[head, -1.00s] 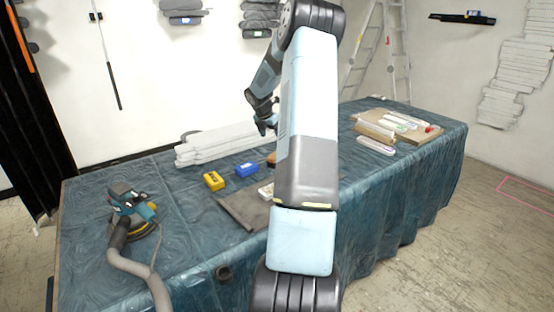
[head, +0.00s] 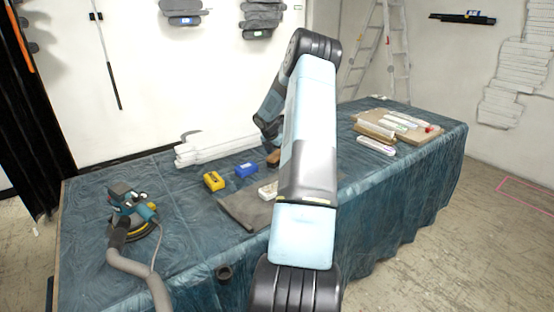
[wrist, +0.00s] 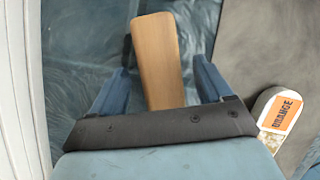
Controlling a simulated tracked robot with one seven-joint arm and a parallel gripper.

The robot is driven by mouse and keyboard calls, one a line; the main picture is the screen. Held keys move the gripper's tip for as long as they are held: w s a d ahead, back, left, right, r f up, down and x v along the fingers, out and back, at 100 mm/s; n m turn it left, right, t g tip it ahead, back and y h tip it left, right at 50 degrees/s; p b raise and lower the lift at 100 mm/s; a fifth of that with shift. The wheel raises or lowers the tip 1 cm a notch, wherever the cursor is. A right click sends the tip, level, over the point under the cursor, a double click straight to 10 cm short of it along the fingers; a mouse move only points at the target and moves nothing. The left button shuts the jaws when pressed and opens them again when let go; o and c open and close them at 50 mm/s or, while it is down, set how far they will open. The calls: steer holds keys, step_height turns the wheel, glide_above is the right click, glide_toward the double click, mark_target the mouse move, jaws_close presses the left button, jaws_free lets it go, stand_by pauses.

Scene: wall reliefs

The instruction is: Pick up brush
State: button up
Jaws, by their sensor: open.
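The brush shows a tan wooden handle (wrist: 157,55) in the wrist view, lying on the blue sheet. Part of it is hidden by my gripper's body. My gripper (wrist: 162,80) is open, with one finger on each side of the handle and a gap to both. In the head view only a small brown end of the brush (head: 273,158) shows beside my arm. My gripper is hidden behind my arm there.
A table with a blue plastic cover (head: 400,180) holds a grey mat (head: 240,212), a white block labelled orange (wrist: 280,115), yellow (head: 213,181) and blue (head: 246,170) blocks, white stacked strips (head: 215,147) and a sander with hose (head: 130,215). A wooden board (head: 425,136) lies at right.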

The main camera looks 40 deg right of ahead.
steer(key=shift+w+d+f, duration=0.1)
steer(key=shift+d+f, duration=0.15)
steer(key=shift+f, duration=0.35)
steer(key=shift+f, duration=0.25)
stand_by(0.3)
steer(key=shift+c, duration=0.4)
steer(key=c, duration=1.1)
step_height(320, 180, up, 4)
steer(key=shift+a+r, duration=0.1)
steer(key=shift+r, duration=0.05)
steer(key=s+a+r, duration=0.2)
steer(key=s+r, duration=0.1)
steer(key=s, duration=0.1)
steer(key=s+a+r, duration=0.3)
steer(key=s, duration=0.1)
steer(key=s+a+r, duration=0.2)
steer(key=s+r, duration=0.1)
steer(key=shift+s+a+r, duration=0.15)
steer(key=shift+s+a, duration=0.1)
steer(key=shift+s, duration=0.15)
